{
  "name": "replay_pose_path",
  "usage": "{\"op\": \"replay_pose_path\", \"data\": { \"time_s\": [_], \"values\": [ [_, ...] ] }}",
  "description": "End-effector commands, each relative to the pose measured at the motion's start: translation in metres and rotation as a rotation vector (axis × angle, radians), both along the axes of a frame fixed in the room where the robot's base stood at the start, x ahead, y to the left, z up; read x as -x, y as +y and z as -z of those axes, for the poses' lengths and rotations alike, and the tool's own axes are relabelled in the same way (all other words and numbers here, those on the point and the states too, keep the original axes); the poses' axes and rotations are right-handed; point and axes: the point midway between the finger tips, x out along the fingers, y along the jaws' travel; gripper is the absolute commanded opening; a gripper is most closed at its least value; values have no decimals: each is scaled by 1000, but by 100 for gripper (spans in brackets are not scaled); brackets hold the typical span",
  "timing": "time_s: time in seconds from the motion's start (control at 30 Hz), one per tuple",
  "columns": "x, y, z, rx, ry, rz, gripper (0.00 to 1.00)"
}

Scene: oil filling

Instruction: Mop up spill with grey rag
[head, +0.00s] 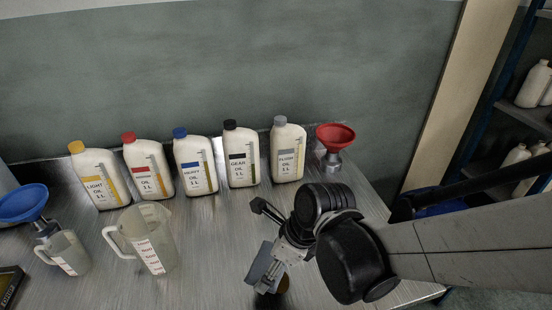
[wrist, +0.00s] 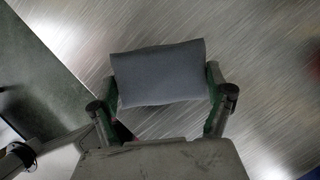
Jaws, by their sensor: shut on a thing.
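The grey rag (wrist: 158,74) is a folded block between the two fingers of my gripper (wrist: 162,80) in the wrist view. In the head view the rag (head: 258,264) shows at the lower middle, partly hidden by my gripper (head: 268,262). The gripper is shut on it, over the metal bench. A dark brownish patch (head: 283,285), which looks like the spill, shows beside and below the gripper. Most of it is hidden. I cannot tell whether the rag touches the bench.
Several white oil bottles (head: 240,155) stand along the back of the metal bench (head: 215,265). A red funnel (head: 335,140) is at back right. A large jug (head: 150,240), a small jug (head: 68,253) and a blue funnel (head: 22,203) stand at left. The bench between large jug and gripper is clear.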

Motion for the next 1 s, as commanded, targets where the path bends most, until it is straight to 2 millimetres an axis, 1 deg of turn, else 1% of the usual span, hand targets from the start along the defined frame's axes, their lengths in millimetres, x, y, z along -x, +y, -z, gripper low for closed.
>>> {"op": "replay_pose_path", "data": {
  "time_s": [0.33,0.8,1.0],
  "values": [
    [-2,-4,10,0,0,17,63],
    [-2,-4,49,0,1,17,63],
    [-2,-4,55,0,1,17,63]
  ]
}}
